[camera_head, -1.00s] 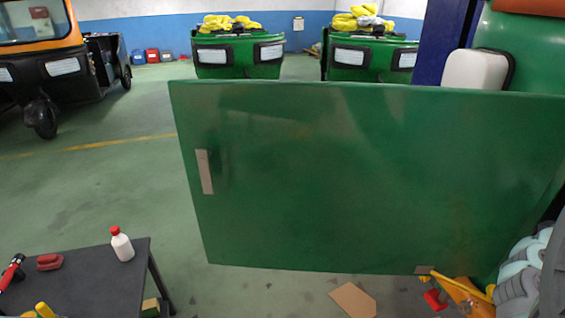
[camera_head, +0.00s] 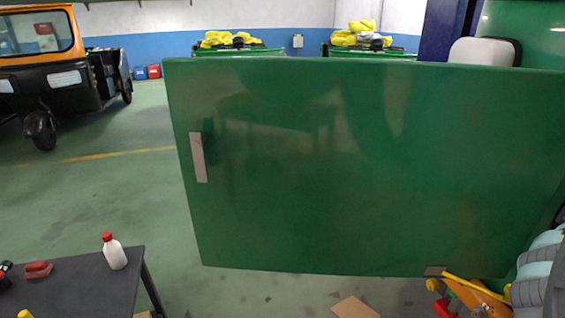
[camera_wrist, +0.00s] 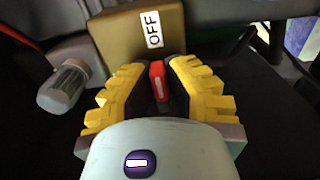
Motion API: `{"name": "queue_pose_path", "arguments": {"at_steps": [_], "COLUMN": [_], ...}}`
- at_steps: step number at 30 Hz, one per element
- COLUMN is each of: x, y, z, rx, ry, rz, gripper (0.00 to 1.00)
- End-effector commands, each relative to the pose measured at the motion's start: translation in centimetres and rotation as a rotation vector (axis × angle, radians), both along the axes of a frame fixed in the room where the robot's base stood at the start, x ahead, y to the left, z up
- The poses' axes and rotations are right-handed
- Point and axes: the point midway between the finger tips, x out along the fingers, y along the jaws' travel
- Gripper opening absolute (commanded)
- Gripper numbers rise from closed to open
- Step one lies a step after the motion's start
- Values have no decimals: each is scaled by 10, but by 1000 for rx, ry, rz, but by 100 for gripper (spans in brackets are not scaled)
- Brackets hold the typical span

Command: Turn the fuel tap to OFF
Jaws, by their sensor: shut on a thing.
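In the wrist view the fuel tap's red lever (camera_wrist: 158,80) with a white mark stands between the two yellow ridged fingers of my gripper (camera_wrist: 158,88). The fingers are shut on the lever. The lever points roughly up the picture, toward a white OFF label (camera_wrist: 154,30) on a brown block (camera_wrist: 125,48) just beyond it. A clear cylindrical cup (camera_wrist: 63,86) on a grey fitting is to the left. The tap's body is mostly hidden by my gripper. In the head view my arm shows at the lower right edge; the tap and fingertips cannot be made out there.
A large green panel (camera_head: 330,170) fills the middle of the head view, close to my arm. A dark table (camera_head: 90,285) with a white red-capped bottle (camera_head: 114,252) is at the lower left. Open green floor (camera_head: 90,205) lies left of the panel.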

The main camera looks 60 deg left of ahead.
Motion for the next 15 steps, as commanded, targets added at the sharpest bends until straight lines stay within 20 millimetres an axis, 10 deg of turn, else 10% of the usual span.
{"name": "queue_pose_path", "arguments": {"at_steps": [9,10,15], "x": [0,0,0], "y": [-2,-2,-1], "z": [-3,-3,-2], "rx": [7,7,4], "ry": [7,7,5], "rz": [-4,-4,-3], "gripper": [0,17,34]}}
